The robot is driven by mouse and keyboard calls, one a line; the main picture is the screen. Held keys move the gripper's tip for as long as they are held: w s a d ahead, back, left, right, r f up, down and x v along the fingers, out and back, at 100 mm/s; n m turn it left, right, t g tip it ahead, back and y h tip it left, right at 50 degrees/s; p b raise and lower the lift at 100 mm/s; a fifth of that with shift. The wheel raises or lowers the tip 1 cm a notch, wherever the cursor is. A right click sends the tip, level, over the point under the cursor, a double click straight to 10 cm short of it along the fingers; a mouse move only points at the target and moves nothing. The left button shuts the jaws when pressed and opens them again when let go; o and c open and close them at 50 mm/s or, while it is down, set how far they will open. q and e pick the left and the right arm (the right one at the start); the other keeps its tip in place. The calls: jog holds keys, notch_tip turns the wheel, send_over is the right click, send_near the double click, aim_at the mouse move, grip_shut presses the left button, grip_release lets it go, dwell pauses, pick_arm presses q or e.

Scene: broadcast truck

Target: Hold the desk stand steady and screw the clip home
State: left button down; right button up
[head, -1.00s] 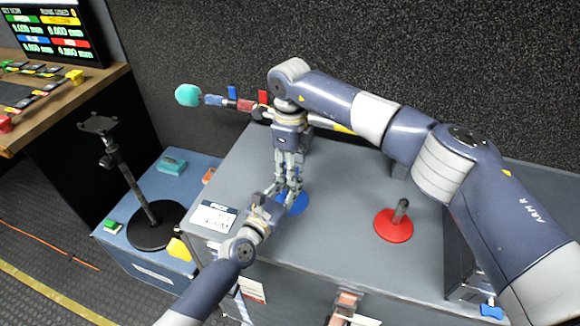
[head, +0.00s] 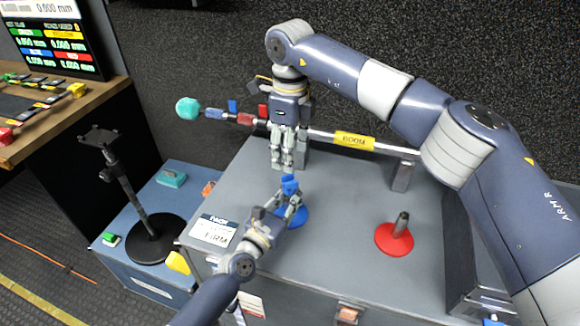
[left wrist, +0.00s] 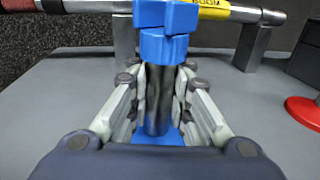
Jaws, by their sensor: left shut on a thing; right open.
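The desk stand has a round blue base (head: 301,218) on the grey case top and a dark upright post (left wrist: 159,100). My left gripper (head: 292,206) is shut around the post from the front, its fingers on both sides in the left wrist view (left wrist: 160,110). A blue clip (head: 290,184) sits on top of the post; it also shows in the left wrist view (left wrist: 165,16), with a blue collar under its jaws. I cannot tell how tightly it is screwed. My right gripper (head: 282,166) points down, open and empty, above and behind the clip.
A boom (head: 355,141) with a yellow label lies across the case's rear on supports. A red-based stand (head: 394,238) with a bare post is at right. A black stand (head: 150,220) stands on the blue case at left. The case top between the stands is clear.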

notch_tip(320, 180, up, 2)
jog(key=shift+r, duration=0.15)
pick_arm(q)
jog(key=c, duration=1.4)
grip_release()
jog(key=shift+s, duration=0.1)
jog(key=v, duration=1.2)
